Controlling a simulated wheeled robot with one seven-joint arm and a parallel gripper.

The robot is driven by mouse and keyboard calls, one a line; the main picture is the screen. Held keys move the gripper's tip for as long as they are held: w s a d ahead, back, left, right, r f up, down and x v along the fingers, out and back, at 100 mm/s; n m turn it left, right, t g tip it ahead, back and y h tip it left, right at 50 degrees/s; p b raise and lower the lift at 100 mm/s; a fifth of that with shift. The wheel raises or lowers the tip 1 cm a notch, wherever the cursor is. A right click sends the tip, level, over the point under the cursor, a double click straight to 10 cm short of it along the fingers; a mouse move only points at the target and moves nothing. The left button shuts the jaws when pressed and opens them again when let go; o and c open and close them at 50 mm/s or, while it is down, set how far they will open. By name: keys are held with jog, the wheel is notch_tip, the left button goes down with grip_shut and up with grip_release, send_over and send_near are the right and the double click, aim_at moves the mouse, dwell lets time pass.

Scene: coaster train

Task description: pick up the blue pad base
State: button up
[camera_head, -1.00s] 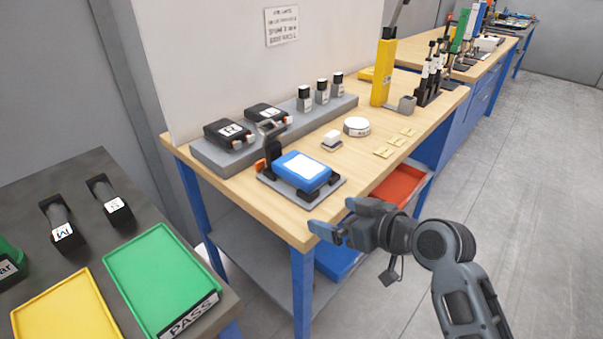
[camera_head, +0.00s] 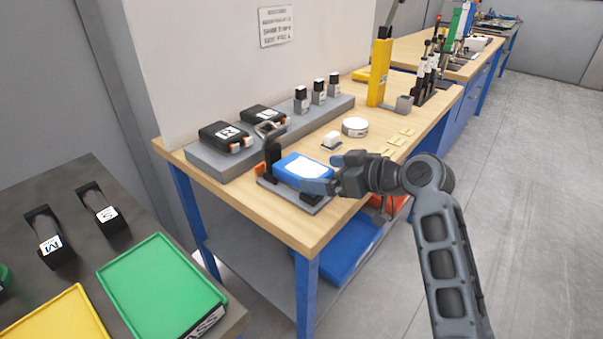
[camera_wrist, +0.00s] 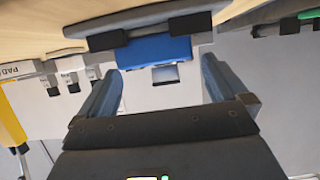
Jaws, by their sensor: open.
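The blue pad base (camera_head: 285,171) has a white panel on top. It sits in a grey fixture (camera_head: 318,207) with black brackets near the front edge of the wooden bench. My gripper (camera_head: 328,172) is at the pad's right side in the head view, and one fingertip overlaps its near right edge. In the wrist view the blue pad base (camera_wrist: 152,48) shows ahead, between the spread fingers of my gripper (camera_wrist: 162,78), behind a dark bar. The gripper is open with nothing between its fingers. I cannot tell if a finger touches the pad.
A grey rack (camera_head: 215,165) with black cases stands behind the fixture. A white block (camera_head: 332,140) and a round white item (camera_head: 355,127) lie on the bench (camera_head: 285,228). A green tray (camera_head: 160,285) is on the dark table at left. A blue bin (camera_head: 345,245) is below.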

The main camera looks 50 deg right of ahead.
aim_at(314, 172)
jog(key=x, duration=0.4)
jog(key=p+x, duration=0.1)
jog(key=x, duration=0.1)
jog(key=shift+s+d+f, duration=0.15)
jog(key=shift+d+f, duration=0.05)
jog(key=shift+f, duration=0.1)
jog(key=c, duration=0.9)
jog(key=shift+c, duration=0.5)
jog(key=shift+r, duration=0.15)
